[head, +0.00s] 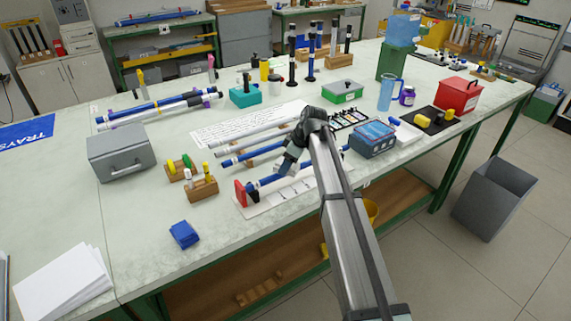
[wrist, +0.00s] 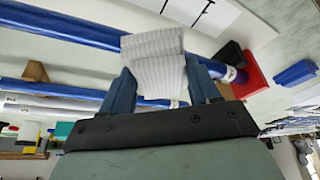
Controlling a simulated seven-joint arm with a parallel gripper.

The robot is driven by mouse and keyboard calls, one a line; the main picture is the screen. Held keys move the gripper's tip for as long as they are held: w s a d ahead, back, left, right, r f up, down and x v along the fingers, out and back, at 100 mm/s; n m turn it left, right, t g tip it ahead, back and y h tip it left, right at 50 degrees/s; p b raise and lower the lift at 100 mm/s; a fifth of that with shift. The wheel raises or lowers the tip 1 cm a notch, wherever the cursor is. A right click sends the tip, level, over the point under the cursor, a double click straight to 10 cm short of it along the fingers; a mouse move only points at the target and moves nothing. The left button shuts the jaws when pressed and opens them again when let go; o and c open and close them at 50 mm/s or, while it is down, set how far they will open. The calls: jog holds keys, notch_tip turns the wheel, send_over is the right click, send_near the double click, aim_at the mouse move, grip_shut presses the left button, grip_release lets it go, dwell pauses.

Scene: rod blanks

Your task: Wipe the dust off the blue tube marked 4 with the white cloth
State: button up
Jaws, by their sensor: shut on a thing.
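My gripper (head: 287,168) is shut on a folded white ribbed cloth (wrist: 155,62), held between its two blue fingers. The cloth overlaps a blue tube (wrist: 75,27) in the wrist view; I cannot tell whether they touch. In the head view this tube (head: 263,183) lies at the front of the table in a holder with a red end block (head: 240,194), on a white base strip (head: 253,210). My gripper and arm hide part of it. No number 4 and no dust can be made out on it.
Behind it, more blue and grey tubes (head: 240,157) lie on wooden supports. A blue box device (head: 373,139) stands to the right.

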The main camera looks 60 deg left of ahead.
jog(key=shift+w, duration=5.85)
jog(key=shift+s, duration=6.95)
jog(key=shift+r, duration=4.05)
jog(key=shift+w, duration=0.1)
